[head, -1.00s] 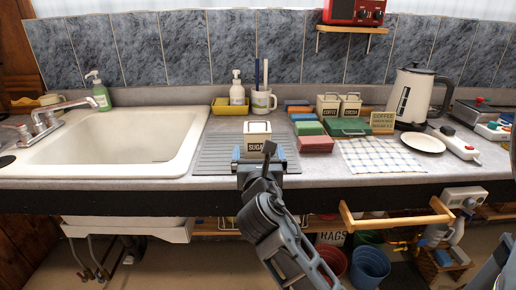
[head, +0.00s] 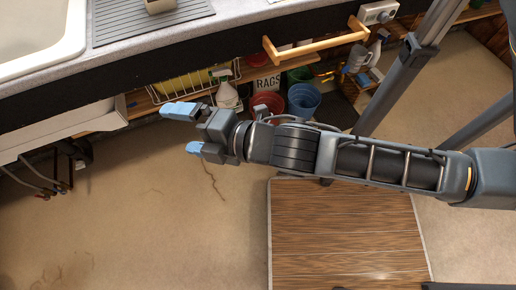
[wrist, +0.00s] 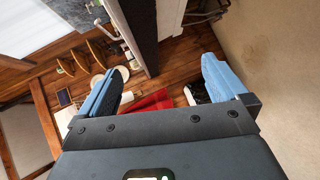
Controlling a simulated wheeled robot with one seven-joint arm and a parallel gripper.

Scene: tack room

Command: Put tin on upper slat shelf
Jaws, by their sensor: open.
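A cream tin (head: 160,5) sits on the grey ribbed drainboard (head: 135,20) at the top edge of the head view. Only its lower part shows, and its label is cut off. My gripper (head: 186,130) is in front of the counter and apart from the tin, over the floor in the picture. Its two blue fingers are spread with nothing between them. The wrist view also shows my gripper (wrist: 162,72) open and empty. A wooden shelf (head: 143,102) runs under the counter; I cannot tell whether it is the upper slat shelf.
A wooden rail (head: 315,42) juts from the counter front.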

